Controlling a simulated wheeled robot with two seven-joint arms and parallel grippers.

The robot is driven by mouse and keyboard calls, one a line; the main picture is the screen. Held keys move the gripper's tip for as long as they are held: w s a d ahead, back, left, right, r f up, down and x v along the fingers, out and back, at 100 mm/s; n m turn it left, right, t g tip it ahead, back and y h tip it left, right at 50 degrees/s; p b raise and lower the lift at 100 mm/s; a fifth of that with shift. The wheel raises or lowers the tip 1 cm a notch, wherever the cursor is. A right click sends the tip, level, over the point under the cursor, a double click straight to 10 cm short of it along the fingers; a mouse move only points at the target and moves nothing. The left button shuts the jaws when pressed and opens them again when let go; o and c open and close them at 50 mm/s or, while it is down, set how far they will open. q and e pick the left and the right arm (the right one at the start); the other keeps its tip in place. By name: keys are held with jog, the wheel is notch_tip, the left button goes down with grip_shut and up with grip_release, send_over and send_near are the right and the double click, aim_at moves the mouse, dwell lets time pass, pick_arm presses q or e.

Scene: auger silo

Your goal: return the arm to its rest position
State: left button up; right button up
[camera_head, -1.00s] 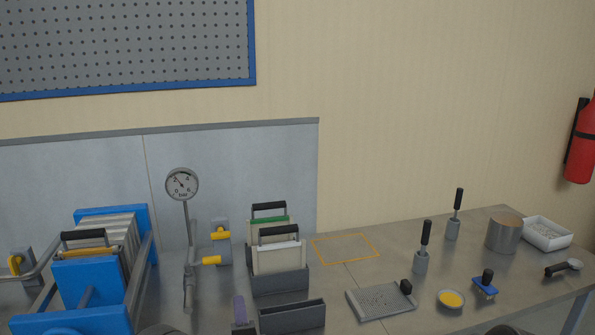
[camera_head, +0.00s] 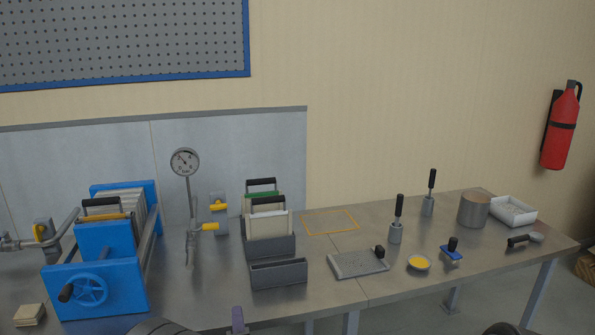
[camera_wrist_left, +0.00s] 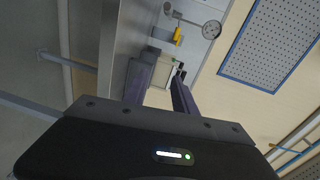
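My left gripper shows only as a purple finger (camera_head: 238,319) at the bottom edge of the head view, in front of the table's front edge. In the left wrist view its two purple fingers (camera_wrist_left: 164,72) are apart with nothing between them, so it is open and empty. A dark rounded part of my left arm (camera_head: 160,327) shows at the bottom of the head view. Another dark part at the bottom right seems to be my right arm; its gripper is out of sight.
The metal table (camera_head: 300,297) holds a blue press frame (camera_head: 95,290), a pressure gauge (camera_head: 185,162), a dark empty holder (camera_head: 279,274), a rack of plates (camera_head: 270,245), a perforated tray (camera_head: 357,264) and a yellow-filled dish (camera_head: 418,263). The orange-outlined area is bare.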

pick_arm(q)
jog(key=s+f+n+g+h, duration=0.2)
jog(key=s+f+n+g, duration=0.2)
jog(key=s+f, duration=0.55)
jog(key=s+f+n+g+h, duration=0.2)
jog(key=s+f+n+g, duration=0.25)
jog(key=f, duration=1.05)
jog(key=s+d+f+n+g+h, duration=0.1)
jog(key=s+d+f+n+g, duration=0.1)
jog(key=s, duration=0.4)
jog(key=s+d+f+n+g+h, duration=0.1)
jog(key=s+d+f+n+g, duration=0.1)
jog(key=s, duration=0.5)
jog(key=s+d+f+n+g+h, duration=0.2)
jog(key=s+n+g, duration=0.1)
jog(key=s, duration=0.4)
jog(key=shift+f+n, duration=0.25)
jog(key=shift+n, duration=0.2)
jog(key=shift+s, duration=0.1)
